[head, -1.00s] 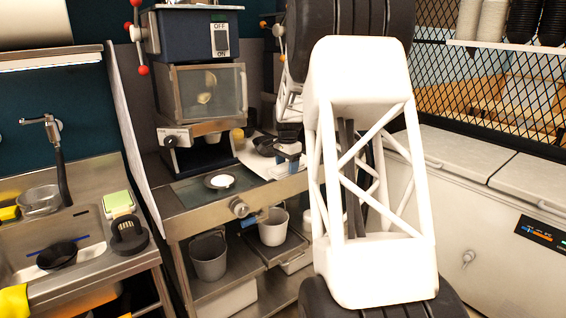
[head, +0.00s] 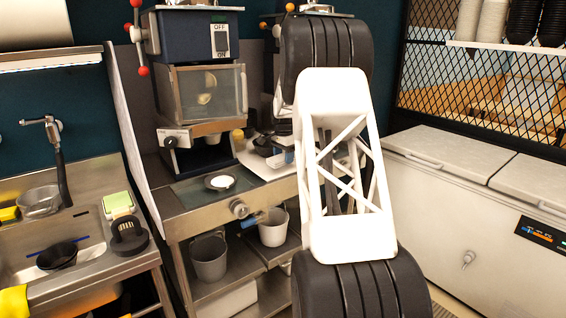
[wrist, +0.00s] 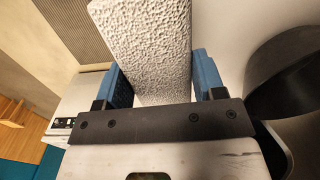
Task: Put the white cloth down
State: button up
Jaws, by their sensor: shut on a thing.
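In the wrist view, my gripper (wrist: 162,78) has its two blue fingers on either side of the white cloth (wrist: 145,35). It is shut on the cloth, which looks like a thick, rough-textured white slab reaching away from the fingers. The cloth's far end is cut off by the top of the picture. In the head view, my arm hides most of the area around the gripper. A small blue part beside the arm may be a finger, and I cannot make out the cloth there.
A machine with an ON/OFF switch (head: 221,42) stands on the steel counter, with a small white-filled dish (head: 220,182) in front. Buckets (head: 209,256) sit on the shelf below. A sink (head: 85,250) is at left.

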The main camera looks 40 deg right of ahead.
aim_at(283, 153)
jog(key=shift+w+d, duration=0.15)
jog(key=shift+w, duration=0.05)
dwell(0.3)
jog(key=shift+w+d+f, duration=0.15)
jog(key=shift+w+d, duration=0.25)
jog(key=shift+w, duration=0.35)
jog(key=shift+f, duration=1.5)
jog(key=o, duration=1.2)
jog(key=shift+f, duration=0.15)
jog(key=shift+r, duration=3.9)
